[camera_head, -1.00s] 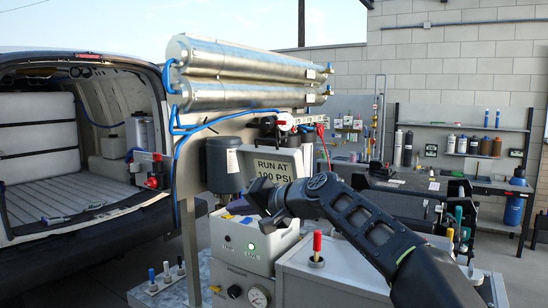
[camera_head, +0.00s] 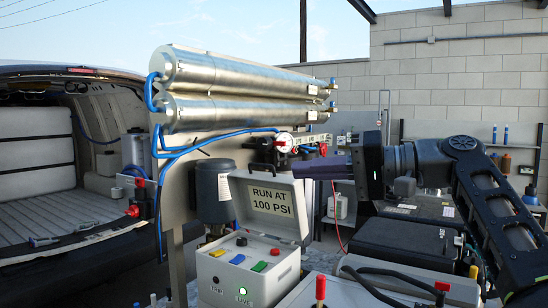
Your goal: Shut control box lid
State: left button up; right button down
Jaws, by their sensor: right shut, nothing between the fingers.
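The control box (camera_head: 270,275) is a pale box with several coloured buttons on its top panel and a lit green lamp on its front. Its lid (camera_head: 240,197), labelled "RUN AT 100 PSI", stands open, tilted up at the rear of the box. My right gripper (camera_head: 300,170) comes in from the right, its fingers shut and empty, pointing left at the lid's upper right corner. The fingertips overlap the lid's top edge in the picture; I cannot tell whether they touch it. My left gripper is not in view.
Two metal membrane tubes (camera_head: 240,79) on a panel stand behind the box, with blue hoses and a dark filter housing (camera_head: 213,190). An open van (camera_head: 62,228) is at left. A black case (camera_head: 410,245) and a red-topped lever (camera_head: 320,287) are right of the box.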

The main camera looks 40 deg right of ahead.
aim_at(273, 204)
jog(key=i+l, duration=0.25)
jog(key=l, duration=0.15)
jog(key=i+l, duration=0.2)
jog(key=l, duration=0.2)
jog(key=i+l, duration=0.25)
jog(key=l, duration=0.15)
